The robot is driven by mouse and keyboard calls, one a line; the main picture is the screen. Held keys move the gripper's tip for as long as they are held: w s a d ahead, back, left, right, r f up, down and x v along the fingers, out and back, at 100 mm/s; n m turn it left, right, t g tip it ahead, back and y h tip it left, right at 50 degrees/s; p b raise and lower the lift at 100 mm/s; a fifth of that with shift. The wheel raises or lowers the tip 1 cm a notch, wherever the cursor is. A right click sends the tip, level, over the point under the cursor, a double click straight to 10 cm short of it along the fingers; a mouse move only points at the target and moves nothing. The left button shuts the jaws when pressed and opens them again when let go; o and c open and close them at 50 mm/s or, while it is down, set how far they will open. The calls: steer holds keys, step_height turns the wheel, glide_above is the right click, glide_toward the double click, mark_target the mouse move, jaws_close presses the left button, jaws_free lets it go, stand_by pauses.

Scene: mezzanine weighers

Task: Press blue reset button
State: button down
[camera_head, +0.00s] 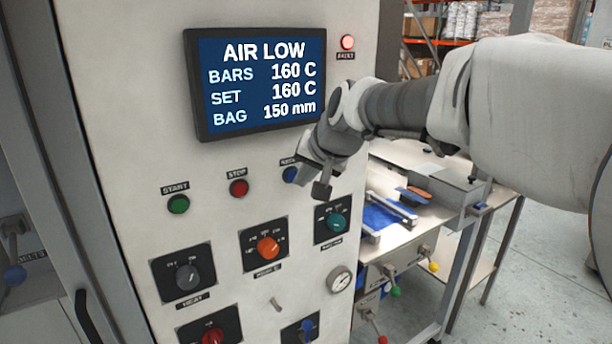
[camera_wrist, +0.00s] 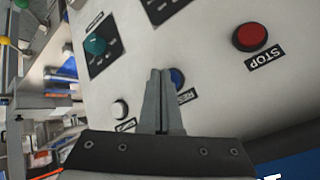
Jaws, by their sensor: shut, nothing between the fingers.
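The blue reset button (camera_head: 290,174) is on the upright control panel, right of the red stop button (camera_head: 239,188). In the head view my gripper (camera_head: 322,190) is just right of it and covers part of its label. In the wrist view the blue button (camera_wrist: 177,78) shows partly behind the shut, empty fingers of my gripper (camera_wrist: 163,72). Its label, partly hidden, is beside it. I cannot tell whether the fingertips touch the panel.
A green start button (camera_head: 178,204) is at the left of the row. A screen (camera_head: 255,80) reading AIR LOW is above, with a lit red fault lamp (camera_head: 347,42). Dials, including a teal knob (camera_head: 336,222), sit below. A metal bench (camera_head: 420,170) stands right.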

steer(key=shift+w+a, duration=0.3)
steer(key=shift+w, duration=0.15)
stand_by(0.8)
steer(key=shift+s+d, duration=0.1)
steer(key=shift+s+d+b, duration=0.35)
steer(key=shift+s+b, duration=0.05)
steer(key=shift+s, duration=0.2)
steer(key=shift+s+d+b, duration=0.7)
steer(key=shift+s+d, duration=0.05)
steer(key=shift+s, duration=0.3)
steer(key=shift+s+d+b, duration=0.65)
steer(key=shift+s+d, duration=0.05)
steer(key=shift+s, duration=0.35)
steer(key=s+d+f+h, duration=0.1)
steer(key=s+d+f, duration=0.3)
steer(key=s, duration=0.3)
steer(key=s+d+f+n+g+h, duration=0.1)
steer(key=s+d+f, duration=0.3)
steer(key=s, duration=0.4)
steer(key=s+d+f+g+h, duration=0.1)
steer(key=s+d+f, duration=0.3)
steer(key=s, duration=0.4)
steer(key=shift+s+d+n+h, duration=0.15)
steer(key=shift+d+n+h, duration=0.3)
steer(key=shift+h, duration=0.15)
